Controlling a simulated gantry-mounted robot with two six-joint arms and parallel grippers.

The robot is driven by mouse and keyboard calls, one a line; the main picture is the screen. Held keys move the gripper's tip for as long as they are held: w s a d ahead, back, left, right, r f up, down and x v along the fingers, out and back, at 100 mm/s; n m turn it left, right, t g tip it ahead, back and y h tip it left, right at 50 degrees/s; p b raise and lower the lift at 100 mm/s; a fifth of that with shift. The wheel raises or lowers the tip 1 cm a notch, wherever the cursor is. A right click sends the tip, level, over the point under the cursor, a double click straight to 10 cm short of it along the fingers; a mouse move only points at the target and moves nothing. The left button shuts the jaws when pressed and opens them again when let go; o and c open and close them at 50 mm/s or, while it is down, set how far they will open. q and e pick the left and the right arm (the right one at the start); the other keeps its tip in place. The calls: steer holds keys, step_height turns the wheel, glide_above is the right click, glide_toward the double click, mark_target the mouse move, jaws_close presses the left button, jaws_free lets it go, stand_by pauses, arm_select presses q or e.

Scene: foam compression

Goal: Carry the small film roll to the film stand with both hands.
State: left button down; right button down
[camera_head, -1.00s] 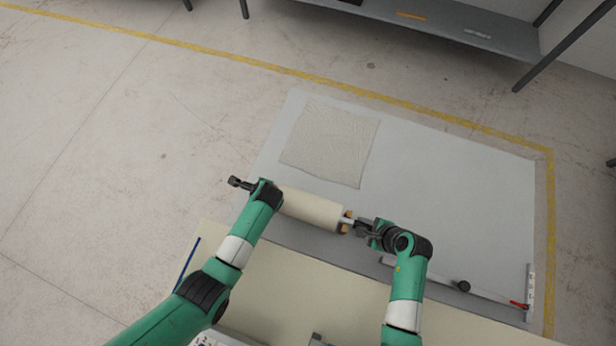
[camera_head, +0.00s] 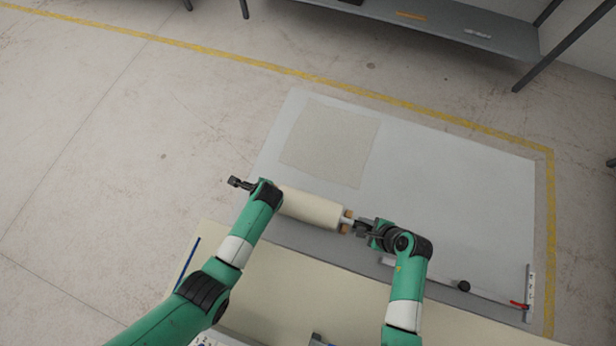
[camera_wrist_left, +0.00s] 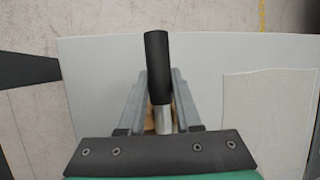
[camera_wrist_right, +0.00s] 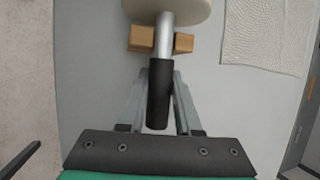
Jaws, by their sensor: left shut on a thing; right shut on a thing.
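The film roll (camera_head: 309,208) is a cream cylinder with a metal shaft and black end handles, lying across the near-left part of the grey table between my two grippers. My left gripper (camera_wrist_left: 160,103) is shut on the roll's left handle (camera_wrist_left: 157,65); my arm hides much of that end in the head view. My right gripper (camera_wrist_right: 158,100) is shut on the right handle (camera_wrist_right: 159,92). Two wooden blocks (camera_wrist_right: 140,38), seemingly part of the film stand, flank the shaft at the right end. I cannot tell whether the shaft rests on them.
A flat, pale textured sheet (camera_head: 330,143) lies on the table behind the roll. A black knob (camera_head: 464,286) and a white ruler-like strip with a red piece (camera_head: 520,305) are at the right front. The table's middle and right (camera_head: 450,200) are clear.

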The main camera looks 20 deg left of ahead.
arm_select(q)
steer(key=shift+r, duration=0.1)
arm_select(e)
steer(key=shift+r, duration=0.15)
